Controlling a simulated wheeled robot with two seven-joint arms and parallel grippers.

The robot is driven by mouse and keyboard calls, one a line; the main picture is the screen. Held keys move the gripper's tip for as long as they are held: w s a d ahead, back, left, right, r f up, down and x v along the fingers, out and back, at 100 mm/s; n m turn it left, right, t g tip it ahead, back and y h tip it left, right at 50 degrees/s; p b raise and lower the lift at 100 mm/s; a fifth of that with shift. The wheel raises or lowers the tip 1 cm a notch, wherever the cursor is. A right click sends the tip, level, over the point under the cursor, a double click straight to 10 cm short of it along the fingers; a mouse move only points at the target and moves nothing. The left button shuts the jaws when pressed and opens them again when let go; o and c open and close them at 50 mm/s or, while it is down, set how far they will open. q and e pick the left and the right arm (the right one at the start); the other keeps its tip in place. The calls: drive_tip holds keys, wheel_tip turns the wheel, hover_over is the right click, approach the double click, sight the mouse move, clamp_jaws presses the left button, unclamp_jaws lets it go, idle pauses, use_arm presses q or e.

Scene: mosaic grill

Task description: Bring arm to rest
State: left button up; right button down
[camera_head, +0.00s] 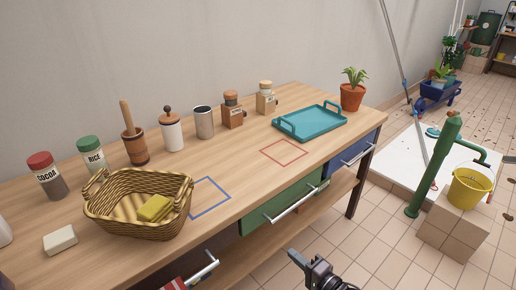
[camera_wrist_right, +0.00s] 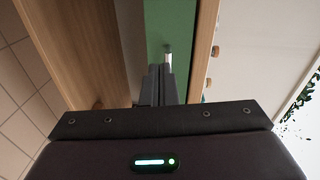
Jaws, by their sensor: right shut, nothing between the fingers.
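My right gripper (camera_head: 294,258) is in front of the table, low at the bottom of the head view, apart from the drawers. In the right wrist view its two fingers (camera_wrist_right: 160,72) are together with nothing between them. Beyond the fingertips is the green drawer (camera_wrist_right: 165,25); this drawer also shows in the head view (camera_head: 262,218) with a metal bar handle. My left gripper does not show in either view.
On the wooden table (camera_head: 240,165) stand a wicker basket (camera_head: 110,215) with a yellow sponge (camera_head: 155,207), a teal tray (camera_head: 290,131), and jars along the wall. A blue drawer (camera_head: 340,170) is to the right.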

drive_tip(key=s+d+f+n+g+h+p, duration=0.3)
drive_tip(key=s+f, duration=0.6)
drive_tip(key=f, duration=0.3)
drive_tip(key=s+d+f+n+g+h+p, duration=0.2)
drive_tip(key=s+f+n+g+h+p, duration=0.15)
drive_tip(key=s+f, duration=0.7)
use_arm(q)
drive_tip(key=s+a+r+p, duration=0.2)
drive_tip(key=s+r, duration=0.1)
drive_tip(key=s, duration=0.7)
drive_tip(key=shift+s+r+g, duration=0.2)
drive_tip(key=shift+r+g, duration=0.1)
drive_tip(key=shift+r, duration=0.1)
use_arm(e)
drive_tip(key=s+d+f+n+g+h, duration=0.1)
drive_tip(key=s+d+f+n+g, duration=0.1)
drive_tip(key=s, duration=1)
drive_tip(key=s+d+f+n+g+h, duration=0.2)
drive_tip(key=s+f, duration=0.5)
drive_tip(key=s, duration=0.4)
drive_tip(key=shift+s+d+n+g, duration=0.35)
drive_tip(key=shift+d+n+g, duration=0.1)
drive_tip(key=shift+n+g, duration=0.6)
drive_tip(key=shift+f+h, duration=0.1)
drive_tip(key=shift+h, duration=0.15)
